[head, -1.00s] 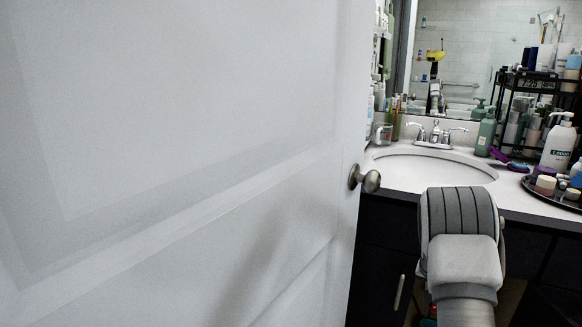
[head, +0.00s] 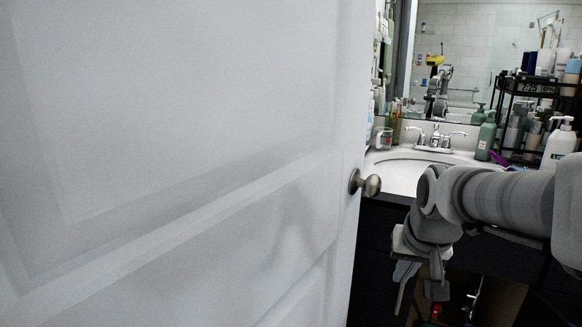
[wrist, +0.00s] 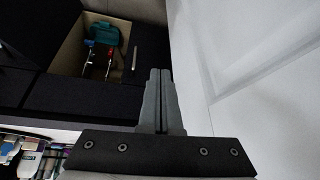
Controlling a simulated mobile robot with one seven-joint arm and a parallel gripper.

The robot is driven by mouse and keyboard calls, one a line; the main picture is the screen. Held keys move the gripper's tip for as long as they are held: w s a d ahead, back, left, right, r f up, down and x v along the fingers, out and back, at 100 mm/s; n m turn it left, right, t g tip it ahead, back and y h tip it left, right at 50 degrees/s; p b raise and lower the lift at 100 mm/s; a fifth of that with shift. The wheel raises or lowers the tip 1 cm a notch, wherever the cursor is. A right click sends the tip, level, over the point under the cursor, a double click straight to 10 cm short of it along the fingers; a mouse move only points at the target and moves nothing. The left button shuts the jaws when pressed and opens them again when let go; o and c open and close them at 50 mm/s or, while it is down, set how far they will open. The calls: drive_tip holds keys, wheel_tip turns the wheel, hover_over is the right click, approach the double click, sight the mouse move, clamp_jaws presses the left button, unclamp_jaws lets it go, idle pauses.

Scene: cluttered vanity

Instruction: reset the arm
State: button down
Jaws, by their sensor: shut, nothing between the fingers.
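My gripper (wrist: 160,74) is in the middle of the wrist view, with its two fingers together and nothing between them. In the head view my arm reaches in from the right and bends down in front of the vanity. My gripper (head: 404,272) hangs there pointing downward, below the counter's front edge and right of the door. It appears clear of the door and the cabinet, though the exact gap is hard to tell.
A white door (head: 200,160) with a metal knob (head: 371,185) fills the left; it shows at right in the wrist view (wrist: 255,90). An open compartment (wrist: 75,62) holds a teal item (wrist: 109,37). Beyond are the sink (head: 396,174), faucet (head: 434,139), lotion bottle (head: 559,143) and black rack (head: 547,90).

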drive_tip(key=s+a+n, duration=0.1)
drive_tip(key=s+a, duration=0.2)
drive_tip(key=s, duration=0.5)
drive_tip(key=s+a+n, duration=0.2)
drive_tip(key=s+a, duration=0.1)
drive_tip(key=s, duration=0.5)
wheel_tip(320, 180, up, 29)
drive_tip(key=p, duration=2.8)
drive_tip(key=shift+w+d+y+p, duration=0.15)
drive_tip(key=shift+d+y+p, duration=0.1)
drive_tip(key=shift+y+p, duration=0.05)
drive_tip(key=shift+d, duration=0.1)
